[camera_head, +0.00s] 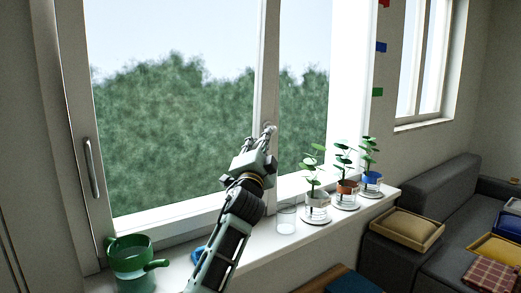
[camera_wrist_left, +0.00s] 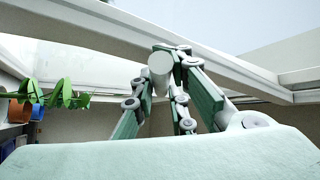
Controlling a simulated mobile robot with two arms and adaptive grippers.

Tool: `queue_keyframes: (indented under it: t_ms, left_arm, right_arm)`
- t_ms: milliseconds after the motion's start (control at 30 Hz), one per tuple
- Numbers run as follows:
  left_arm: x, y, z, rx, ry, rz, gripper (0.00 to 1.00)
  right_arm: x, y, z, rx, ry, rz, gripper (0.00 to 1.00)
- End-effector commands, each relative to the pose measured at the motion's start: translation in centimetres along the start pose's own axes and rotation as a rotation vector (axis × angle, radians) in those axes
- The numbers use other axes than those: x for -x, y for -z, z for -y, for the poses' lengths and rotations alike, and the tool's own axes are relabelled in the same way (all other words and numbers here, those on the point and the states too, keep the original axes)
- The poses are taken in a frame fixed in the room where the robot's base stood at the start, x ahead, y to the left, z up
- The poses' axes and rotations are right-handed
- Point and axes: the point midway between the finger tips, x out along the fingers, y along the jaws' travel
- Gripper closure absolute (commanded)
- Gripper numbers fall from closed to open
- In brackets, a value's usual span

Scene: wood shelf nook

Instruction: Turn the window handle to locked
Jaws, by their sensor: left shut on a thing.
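The window handle held by my left gripper is at the middle window post, mostly hidden by the fingers in the head view. In the left wrist view its pale round end (camera_wrist_left: 160,66) shows between the green finger pads. My left gripper (camera_head: 264,139) reaches up to the post and is shut on this handle; it also shows in the left wrist view (camera_wrist_left: 172,70). A second grey bar handle (camera_head: 92,168) sits upright on the left window frame, apart from the gripper. I cannot tell the held handle's exact angle. My right gripper is not in view.
The sill (camera_head: 265,237) below holds a green watering can (camera_head: 132,262), a blue object (camera_head: 198,255) beside my arm, an empty glass (camera_head: 286,219) and three potted plants, one in a clear pot (camera_head: 317,205). A grey sofa (camera_head: 440,210) stands at right.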

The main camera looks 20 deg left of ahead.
Motion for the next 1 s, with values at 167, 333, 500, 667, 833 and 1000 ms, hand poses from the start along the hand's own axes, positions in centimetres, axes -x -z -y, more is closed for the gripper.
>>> queue_keyframes:
  t_ms: [167, 333, 500, 667, 833, 1000]
  left_arm:
    - [0.36, 0.15, -1.6, 0.004, -0.021, -0.003, 1.0]
    - [0.36, 0.16, -1.58, 0.004, -0.021, -0.003, 1.0]
    - [0.36, 0.14, -1.56, 0.003, -0.021, -0.002, 0.78]
    - [0.31, 0.17, -1.27, 0.003, -0.016, -0.004, 0.68]
    - [0.24, 0.15, -0.94, 0.002, -0.012, -0.003, 0.68]
    - [0.2, 0.07, -0.74, 0.001, -0.009, -0.002, 0.68]
  right_arm:
    - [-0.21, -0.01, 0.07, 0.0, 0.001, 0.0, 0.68]
    - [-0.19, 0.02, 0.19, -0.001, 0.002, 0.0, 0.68]
    - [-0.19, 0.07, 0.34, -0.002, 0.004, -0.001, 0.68]
    - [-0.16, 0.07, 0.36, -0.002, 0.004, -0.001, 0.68]
    - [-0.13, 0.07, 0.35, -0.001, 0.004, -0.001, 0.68]
    - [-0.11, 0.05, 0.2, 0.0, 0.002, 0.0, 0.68]
